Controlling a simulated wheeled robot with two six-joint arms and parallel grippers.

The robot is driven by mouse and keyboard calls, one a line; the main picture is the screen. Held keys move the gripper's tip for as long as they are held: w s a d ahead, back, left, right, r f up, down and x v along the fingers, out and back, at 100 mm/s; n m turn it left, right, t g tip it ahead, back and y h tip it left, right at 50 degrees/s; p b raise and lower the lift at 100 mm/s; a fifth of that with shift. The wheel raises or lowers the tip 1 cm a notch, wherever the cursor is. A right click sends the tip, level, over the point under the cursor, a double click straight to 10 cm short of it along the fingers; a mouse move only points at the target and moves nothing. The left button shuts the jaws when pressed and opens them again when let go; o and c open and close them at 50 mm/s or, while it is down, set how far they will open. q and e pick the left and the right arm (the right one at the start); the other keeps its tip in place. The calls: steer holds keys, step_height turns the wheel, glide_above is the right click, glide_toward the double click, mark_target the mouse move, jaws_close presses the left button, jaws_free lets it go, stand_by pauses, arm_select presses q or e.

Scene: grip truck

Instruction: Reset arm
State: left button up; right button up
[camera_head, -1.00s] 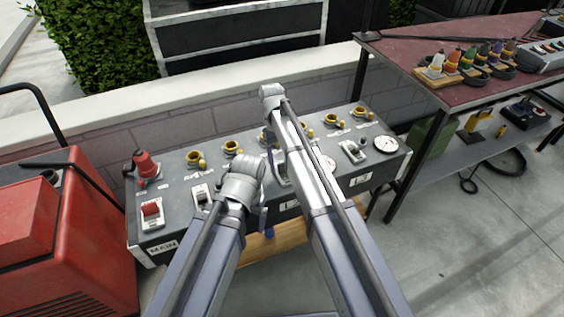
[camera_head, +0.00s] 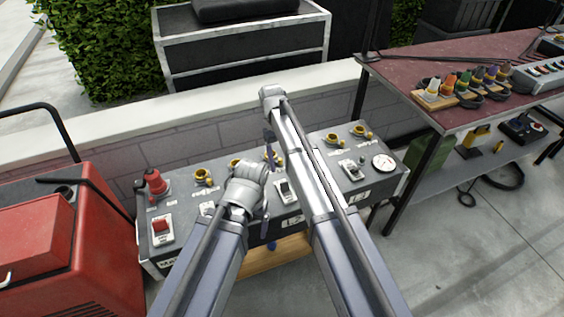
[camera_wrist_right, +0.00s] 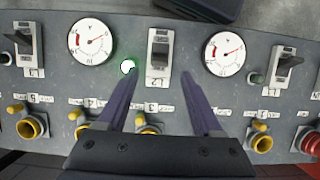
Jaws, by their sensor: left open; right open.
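My left gripper (camera_head: 267,212) hangs at the end of the lower arm in the head view, over the front of the grey control panel (camera_head: 190,192). It is open, though its fingers are partly hidden by its own wrist. My right gripper (camera_head: 270,147) hangs from the upper arm over the panel's back part. In the right wrist view its two dark purple fingers (camera_wrist_right: 158,74) are open and apart, with nothing between them.
The panel carries yellow sockets (camera_head: 203,177), a red plug (camera_head: 155,182) and a red switch (camera_head: 162,227). A red machine (camera_head: 80,255) stands at left. A dark red table (camera_head: 430,60) with coloured connectors (camera_head: 465,82) stands at right. A low wall (camera_head: 200,113) runs behind.

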steer(key=s+d+r+t+p, duration=0.1)
steer(key=s+r+p, duration=0.3)
steer(key=s, duration=0.7)
steer(key=s+r+t+p, duration=0.2)
steer(key=s+r+p, duration=0.3)
steer(key=s, duration=0.7)
steer(key=shift+d+r+t+p, duration=0.2)
steer(key=shift+d+t+p, duration=0.2)
steer(key=shift+p, duration=0.45)
